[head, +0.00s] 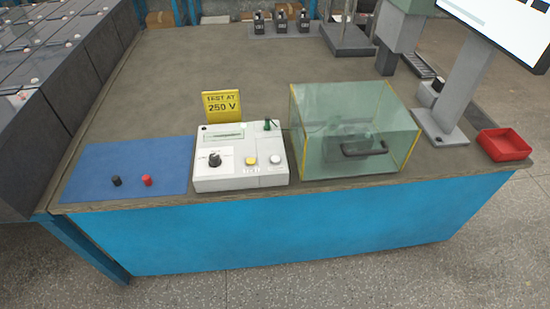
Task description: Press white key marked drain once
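A light grey tester box (215,183) stands near the front edge of the bench. On its top right is a round white key (275,158), with small lettering below that is too small to read for sure. A round yellow key (250,160) sits just left of it. A black dial (215,160) is on the left of the panel, and a narrow display (224,137) is behind the keys. Neither of my grippers is in view, and nothing touches the box.
A clear cover (400,135) with yellow edges stands right of the tester. A yellow sign (222,106) reads "TEST AT 250 V". A blue mat (110,165) bears a black cap (116,181) and a red cap (147,181). A red tray (504,145) lies at right.

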